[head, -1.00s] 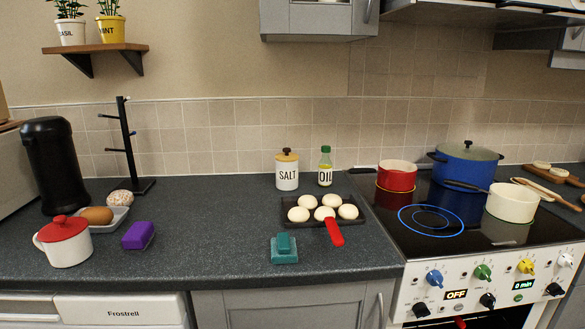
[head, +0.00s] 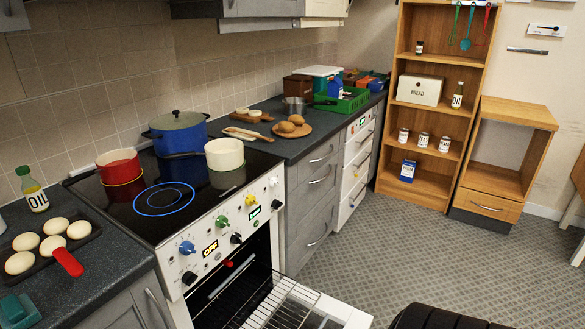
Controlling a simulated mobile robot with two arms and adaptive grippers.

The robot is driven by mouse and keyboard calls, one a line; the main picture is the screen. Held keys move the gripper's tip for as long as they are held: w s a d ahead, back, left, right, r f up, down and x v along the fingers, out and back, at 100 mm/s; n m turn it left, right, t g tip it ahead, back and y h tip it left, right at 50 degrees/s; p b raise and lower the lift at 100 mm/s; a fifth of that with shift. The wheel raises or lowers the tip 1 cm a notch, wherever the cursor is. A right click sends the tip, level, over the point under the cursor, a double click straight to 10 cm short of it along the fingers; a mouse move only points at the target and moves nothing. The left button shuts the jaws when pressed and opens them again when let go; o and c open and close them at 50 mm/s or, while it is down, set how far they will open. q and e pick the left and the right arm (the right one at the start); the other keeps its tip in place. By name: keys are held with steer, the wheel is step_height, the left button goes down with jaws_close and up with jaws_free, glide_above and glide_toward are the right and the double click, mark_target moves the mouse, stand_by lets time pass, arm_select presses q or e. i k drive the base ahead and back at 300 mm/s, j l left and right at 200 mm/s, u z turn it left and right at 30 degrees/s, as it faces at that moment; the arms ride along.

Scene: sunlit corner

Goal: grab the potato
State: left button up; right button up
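Several brown rounded items lie on a round wooden board (head: 277,132) on the counter right of the stove. One is a brown lump (head: 286,127) and another is a brown lump (head: 296,119). They could be potatoes or bread rolls; I cannot tell which at this size. Neither of my grippers shows in the head view.
The stove (head: 165,195) carries a red pot (head: 119,167), a blue pot (head: 180,135) and a cream pan (head: 224,155). Its oven door (head: 335,312) hangs open with a wire rack out. A green crate (head: 345,101) stands farther back. Patterned floor (head: 400,240) lies clear before the drawers.

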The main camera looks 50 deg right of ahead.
mark_target(285, 127)
steer(key=z, duration=1.8)
steer(key=i+l+z, duration=0.1)
steer(key=l, duration=0.2)
steer(key=l+z, duration=0.1)
steer(key=l, duration=0.2)
steer(key=i+l+z, duration=0.3)
steer(key=i+l, duration=0.25)
steer(key=i+l+z, duration=0.2)
steer(key=i+l, duration=0.2)
steer(key=i+l+z, duration=0.15)
steer(key=i, duration=0.45)
steer(key=i+l+z, duration=0.15)
steer(key=i+l, duration=0.2)
steer(key=i, duration=0.15)
steer(key=i+j+u, duration=0.1)
steer(key=i+u, duration=0.25)
steer(key=i+l+u, duration=0.1)
steer(key=i+u, duration=0.3)
steer(key=i, duration=0.2)
steer(key=i+l+u, duration=0.15)
steer(key=i+u, duration=0.2)
steer(key=i+l+u, duration=0.35)
steer(key=i, duration=0.2)
